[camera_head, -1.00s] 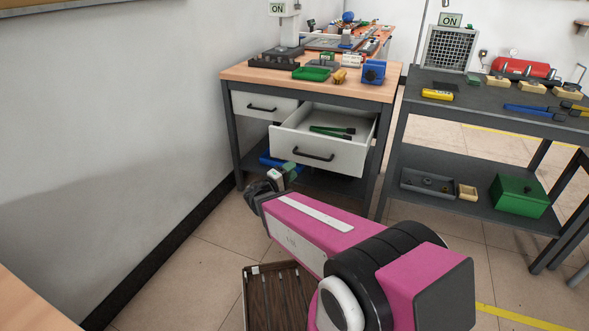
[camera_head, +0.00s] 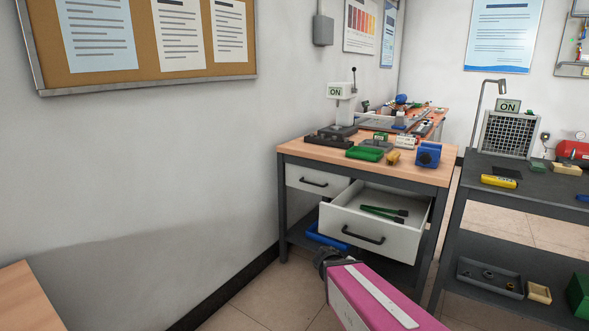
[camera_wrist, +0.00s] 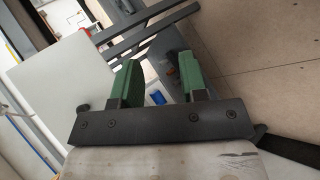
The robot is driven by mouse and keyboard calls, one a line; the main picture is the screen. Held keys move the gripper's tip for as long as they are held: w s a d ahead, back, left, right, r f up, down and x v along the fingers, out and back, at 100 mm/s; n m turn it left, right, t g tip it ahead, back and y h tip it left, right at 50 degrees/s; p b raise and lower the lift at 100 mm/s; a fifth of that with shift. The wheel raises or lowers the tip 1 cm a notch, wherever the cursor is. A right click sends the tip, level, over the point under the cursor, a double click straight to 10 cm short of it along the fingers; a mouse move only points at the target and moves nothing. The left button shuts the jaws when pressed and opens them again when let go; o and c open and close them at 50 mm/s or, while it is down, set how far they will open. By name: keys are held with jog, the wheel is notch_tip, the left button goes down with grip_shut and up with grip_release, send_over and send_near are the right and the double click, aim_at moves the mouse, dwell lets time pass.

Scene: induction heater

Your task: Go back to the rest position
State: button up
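My gripper (camera_wrist: 159,78) shows in the wrist view as two green finger pads standing apart, with nothing held between them. In the head view only part of my pink arm shows at the bottom, in front of the workbench, and the gripper itself is not visible. The wooden-topped workbench (camera_head: 437,175) stands beyond the arm.
A dark shelf table (camera_head: 530,188) stands at the right, with a yellow device (camera_head: 498,181) on top and a grey tray (camera_head: 489,278) below. A wooden surface (camera_head: 28,305) is at the lower left. Floor (camera_head: 262,300) shows between wall and arm.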

jog(key=s+a+y, duration=0.1)
jog(key=y, duration=0.2)
jog(key=a+m+g+y, duration=0.1)
jog(key=a+y, duration=0.1)
jog(key=y, duration=0.1)
jog(key=s+a+f+m+y, duration=0.1)
jog(key=a+y, duration=0.1)
jog(key=y, duration=0.2)
jog(key=shift+s+g, duration=0.3)
jog(key=shift+s, duration=0.05)
dwell(1.6)
